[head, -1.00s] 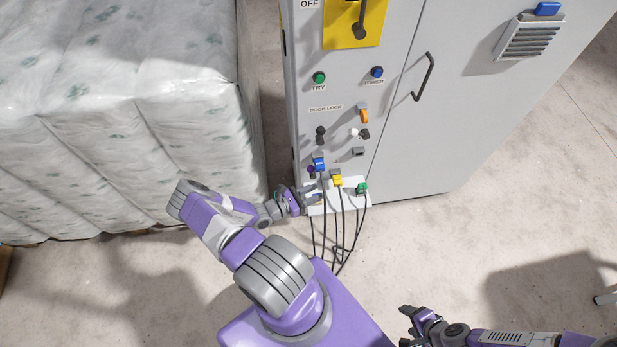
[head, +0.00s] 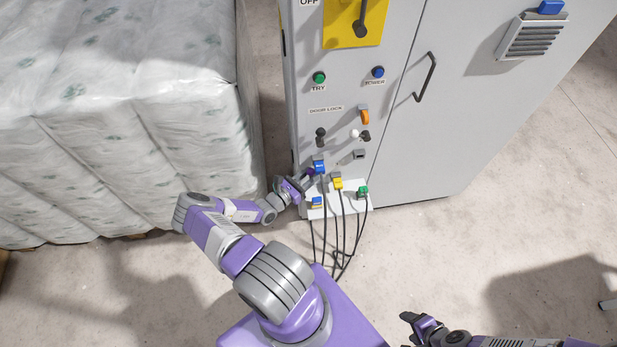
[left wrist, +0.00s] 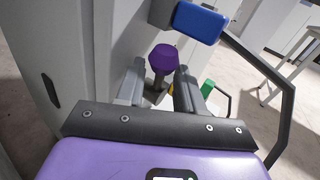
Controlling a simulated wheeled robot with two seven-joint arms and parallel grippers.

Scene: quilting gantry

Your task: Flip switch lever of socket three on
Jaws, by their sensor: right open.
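A purple hexagonal knob on a short stem (left wrist: 163,58) stands out from the front of the grey cabinet, and it shows small in the head view beside the blue plug (head: 319,167). My left gripper (left wrist: 160,80) is open, with one finger on each side of the knob and no clear contact. In the head view the left gripper (head: 303,183) is at the cabinet's lower left edge. I cannot read a socket number. My right gripper (head: 409,328) is open and empty, low over the floor.
A yellow plug (head: 338,183) and a green plug (head: 363,192) trail black cables. A blue-and-yellow piece (head: 316,203) is on the white panel (head: 345,208). A blue block (left wrist: 197,22) is close above the left gripper. A wrapped pallet (head: 120,120) stands left.

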